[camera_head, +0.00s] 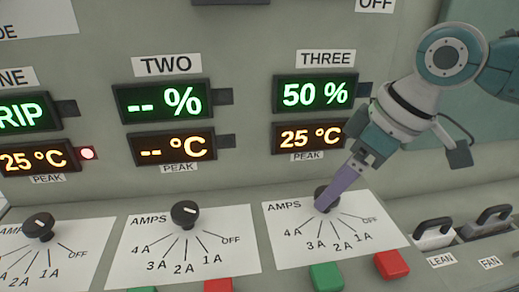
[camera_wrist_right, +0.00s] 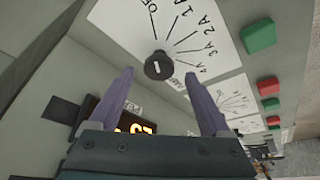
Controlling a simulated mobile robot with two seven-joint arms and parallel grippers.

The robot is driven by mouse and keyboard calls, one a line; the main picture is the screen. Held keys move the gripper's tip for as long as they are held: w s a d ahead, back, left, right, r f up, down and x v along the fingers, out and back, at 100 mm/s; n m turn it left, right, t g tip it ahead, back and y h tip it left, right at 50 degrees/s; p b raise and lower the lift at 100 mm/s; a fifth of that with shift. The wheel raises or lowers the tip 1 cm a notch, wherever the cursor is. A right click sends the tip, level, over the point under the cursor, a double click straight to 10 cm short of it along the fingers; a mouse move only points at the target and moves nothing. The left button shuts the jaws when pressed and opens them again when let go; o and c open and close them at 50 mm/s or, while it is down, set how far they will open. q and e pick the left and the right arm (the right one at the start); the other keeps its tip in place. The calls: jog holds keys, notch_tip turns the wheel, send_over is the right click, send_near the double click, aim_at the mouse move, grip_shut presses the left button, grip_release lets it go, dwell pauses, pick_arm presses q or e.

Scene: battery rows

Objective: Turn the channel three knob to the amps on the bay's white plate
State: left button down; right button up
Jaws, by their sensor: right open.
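The channel three knob (camera_head: 324,192) is a black round knob on a white AMPS dial plate (camera_head: 290,256) marked 4A, 3A, 2A, 1A and OFF. In the head view my right gripper (camera_head: 328,203) comes down over the knob and partly hides it. In the right wrist view the knob (camera_wrist_right: 158,65) carries a short white pointer line and lies just beyond and between the two purple fingertips (camera_wrist_right: 159,76). The fingers are spread, with visible gaps to the knob. Which mark the pointer meets is unclear. I cannot pick out a separate bay plate giving amps. My left gripper is not in view.
Channel two's knob (camera_head: 185,214) and another knob (camera_head: 39,226) stand to the left. A green button (camera_head: 326,277) and a red button (camera_head: 391,264) sit below dial three. The THREE displays (camera_head: 315,93) read 50 % and 25 °C. LEAN (camera_head: 433,234) and FAN (camera_head: 487,222) switches are at right.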

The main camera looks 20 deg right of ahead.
jog(key=shift+x, duration=0.9)
jog(key=shift+d, duration=0.1)
grip_shut()
